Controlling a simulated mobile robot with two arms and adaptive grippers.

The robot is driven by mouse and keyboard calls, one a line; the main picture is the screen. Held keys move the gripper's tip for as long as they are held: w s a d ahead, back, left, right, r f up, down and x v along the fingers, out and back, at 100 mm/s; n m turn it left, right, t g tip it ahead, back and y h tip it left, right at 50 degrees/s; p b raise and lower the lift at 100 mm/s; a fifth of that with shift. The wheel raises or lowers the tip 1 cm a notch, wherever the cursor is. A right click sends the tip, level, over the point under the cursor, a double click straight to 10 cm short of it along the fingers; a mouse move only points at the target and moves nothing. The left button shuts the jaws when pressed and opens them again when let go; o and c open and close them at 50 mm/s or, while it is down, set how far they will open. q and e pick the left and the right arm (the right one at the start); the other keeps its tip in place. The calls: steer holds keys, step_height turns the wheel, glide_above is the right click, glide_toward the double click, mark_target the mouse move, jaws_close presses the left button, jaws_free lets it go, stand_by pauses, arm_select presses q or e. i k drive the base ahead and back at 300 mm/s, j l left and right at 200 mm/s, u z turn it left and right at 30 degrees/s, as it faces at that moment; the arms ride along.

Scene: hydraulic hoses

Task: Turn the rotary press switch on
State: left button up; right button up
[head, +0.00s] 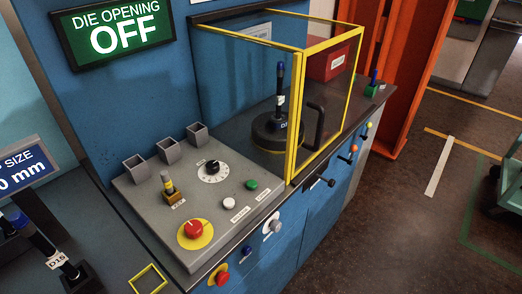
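A grey control panel (193,250) sits on the blue press bench. On it a black rotary knob (212,167) stands on a white dial. On the front face are a round silver-white switch (273,226) and a red rotary switch on a yellow plate (221,278). I cannot tell which of these is the press switch, nor read its position. Neither of my grippers is in view.
The panel also has a red mushroom button (194,229), a white button (229,202) and a green button (252,185). A yellow-framed clear guard (297,110) encloses a black die with a blue-topped handle. A sign (117,31) reads "DIE OPENING OFF". Floor at right is largely clear.

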mark_target(194, 228)
steer(key=k+j+z, duration=0.85)
